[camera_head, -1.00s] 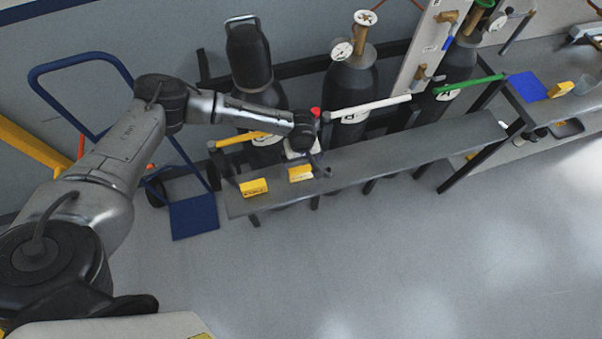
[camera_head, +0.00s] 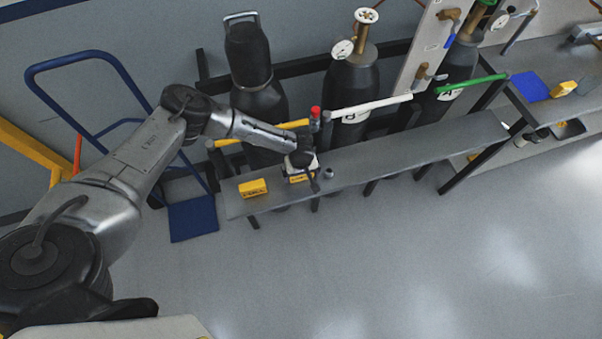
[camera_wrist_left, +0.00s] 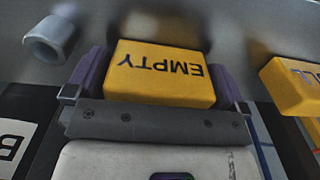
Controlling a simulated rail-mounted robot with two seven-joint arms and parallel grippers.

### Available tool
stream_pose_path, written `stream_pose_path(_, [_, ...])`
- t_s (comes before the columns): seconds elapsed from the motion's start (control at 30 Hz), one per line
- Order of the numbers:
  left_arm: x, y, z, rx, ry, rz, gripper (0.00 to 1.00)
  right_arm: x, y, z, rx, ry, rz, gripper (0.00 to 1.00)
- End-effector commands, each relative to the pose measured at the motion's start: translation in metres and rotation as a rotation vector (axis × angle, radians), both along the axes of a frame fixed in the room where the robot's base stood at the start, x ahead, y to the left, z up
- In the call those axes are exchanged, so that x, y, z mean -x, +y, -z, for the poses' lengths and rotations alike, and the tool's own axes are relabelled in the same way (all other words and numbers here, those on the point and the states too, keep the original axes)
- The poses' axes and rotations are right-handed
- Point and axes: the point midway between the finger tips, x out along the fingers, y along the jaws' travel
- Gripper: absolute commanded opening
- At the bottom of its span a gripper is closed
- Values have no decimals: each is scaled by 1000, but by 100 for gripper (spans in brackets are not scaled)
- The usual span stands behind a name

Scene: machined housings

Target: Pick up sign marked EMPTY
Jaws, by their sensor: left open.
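The yellow sign marked EMPTY (camera_wrist_left: 160,72) lies on the grey shelf (camera_head: 420,154). Its lettering is upside down in the left wrist view. In the head view only a strip of this sign (camera_head: 299,180) shows below my left gripper (camera_head: 311,177). In the left wrist view my left gripper (camera_wrist_left: 160,80) is open, with one dark finger on each side of the sign. I cannot tell whether the fingers touch it. My right gripper is not in view.
Another yellow sign (camera_head: 253,188) lies to the left on the shelf; it shows at the right of the wrist view (camera_wrist_left: 293,85). A small grey cylinder (camera_head: 329,173) stands close to my gripper. Dark gas cylinders (camera_head: 350,88) and coloured bars stand behind.

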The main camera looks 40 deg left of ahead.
Motion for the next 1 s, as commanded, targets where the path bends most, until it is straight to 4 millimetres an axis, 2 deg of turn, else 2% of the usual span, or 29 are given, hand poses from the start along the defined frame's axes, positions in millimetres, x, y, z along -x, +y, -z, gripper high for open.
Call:
stream_pose_path(0.23, [0, 0, 0, 1, -1, 0, 99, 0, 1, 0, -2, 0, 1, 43])
stream_pose_path(0.6, [0, 0, 0, 1, -1, 0, 66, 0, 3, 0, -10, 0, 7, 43])
stream_pose_path(0.87, [0, 0, -2, 1, -1, -1, 66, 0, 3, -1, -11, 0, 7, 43])
stream_pose_path(1.0, [0, 0, -11, 3, -1, -1, 66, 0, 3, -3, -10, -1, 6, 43])
